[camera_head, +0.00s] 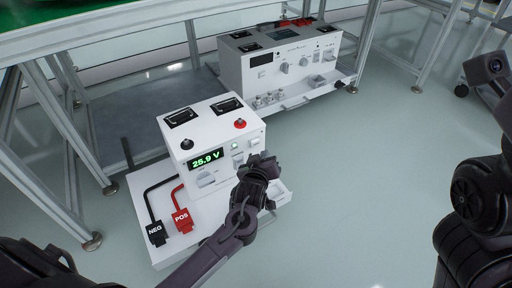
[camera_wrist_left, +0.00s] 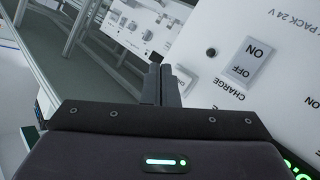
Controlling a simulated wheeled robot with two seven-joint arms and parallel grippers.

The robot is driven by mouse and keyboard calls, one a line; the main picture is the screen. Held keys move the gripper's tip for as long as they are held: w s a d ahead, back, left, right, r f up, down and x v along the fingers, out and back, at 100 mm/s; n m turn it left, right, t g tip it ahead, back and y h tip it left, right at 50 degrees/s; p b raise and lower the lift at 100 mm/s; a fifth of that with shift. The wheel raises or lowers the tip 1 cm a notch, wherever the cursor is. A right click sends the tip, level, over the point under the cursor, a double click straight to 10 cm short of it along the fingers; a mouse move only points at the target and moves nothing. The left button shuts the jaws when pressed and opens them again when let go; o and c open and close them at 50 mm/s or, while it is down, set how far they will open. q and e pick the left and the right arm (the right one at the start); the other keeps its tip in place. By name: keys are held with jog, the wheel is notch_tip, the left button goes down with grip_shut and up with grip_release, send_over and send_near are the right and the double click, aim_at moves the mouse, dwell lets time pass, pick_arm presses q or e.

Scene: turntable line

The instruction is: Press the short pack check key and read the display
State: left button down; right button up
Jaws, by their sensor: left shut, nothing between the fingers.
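The white pack tester (camera_head: 215,150) stands on a low white base, its display (camera_head: 206,159) lit green and reading 25.9 V. My left gripper (camera_head: 262,160) is shut and empty at the right part of the front panel, covering some of the controls there. In the left wrist view the shut fingers (camera_wrist_left: 160,78) are close to the panel (camera_wrist_left: 285,70), beside a dark spot; contact cannot be told. The ON/OFF rocker (camera_wrist_left: 244,63), labelled CHARGE, is to their right. The check key cannot be clearly made out.
A black NEG lead (camera_head: 157,233) and a red POS lead (camera_head: 182,220) rest on the base (camera_head: 165,252). A larger white instrument (camera_head: 280,62) stands behind. A metal-framed bench (camera_head: 60,125) is at left. Floor at right is clear, apart from my right arm.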

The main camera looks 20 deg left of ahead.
aim_at(260, 143)
pick_arm(q)
jog(key=shift+w+a+r, duration=0.1)
jog(key=shift+w+a, duration=0.5)
jog(key=shift+a, duration=0.25)
dwell(1.3)
jog(key=shift+w+a+p, duration=0.25)
jog(key=shift+a+p, duration=0.05)
jog(key=shift+w+a, duration=0.3)
jog(key=shift+a, duration=0.1)
dwell(1.2)
jog(key=shift+d, duration=0.1)
jog(key=shift+s+d+p, duration=0.55)
jog(key=shift+d+p, duration=0.05)
jog(key=shift+p, duration=0.15)
